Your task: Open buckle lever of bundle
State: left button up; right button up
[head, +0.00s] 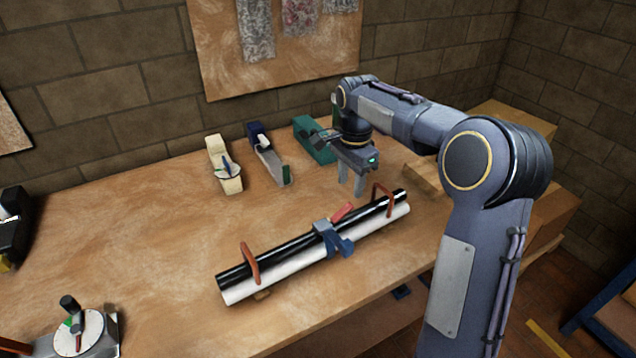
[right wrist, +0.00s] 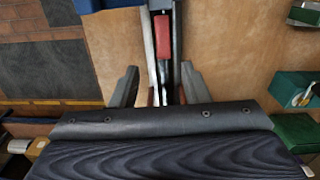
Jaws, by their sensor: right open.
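The bundle is a black tube (head: 285,248) lying against a white tube (head: 275,274) on the workbench. A grey and blue buckle (head: 334,238) wraps its middle. The red buckle lever (head: 342,212) sticks out from the buckle towards the upper right; it also shows in the right wrist view (right wrist: 163,36). My right gripper (head: 353,192) is open and empty, pointing down just behind and above the bundle, right of the lever. In the right wrist view, its fingers (right wrist: 159,72) are apart, with the lever beyond them in the gap. My left gripper is out of view.
Orange-brown loops (head: 250,264) stand around the bundle near both ends. A cream device (head: 223,164), a blue and grey tool (head: 268,154) and a green tool (head: 313,140) stand behind. A dial device (head: 82,332) is front left. The bench (head: 140,235) left of the bundle is clear.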

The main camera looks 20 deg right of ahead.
aim_at(347, 207)
jog(key=shift+w+f, duration=0.3)
jog(key=shift+w, duration=0.15)
jog(key=f, duration=0.7)
jog(key=shift+s+f, duration=0.1)
jog(key=shift+s, duration=0.1)
grip_shut()
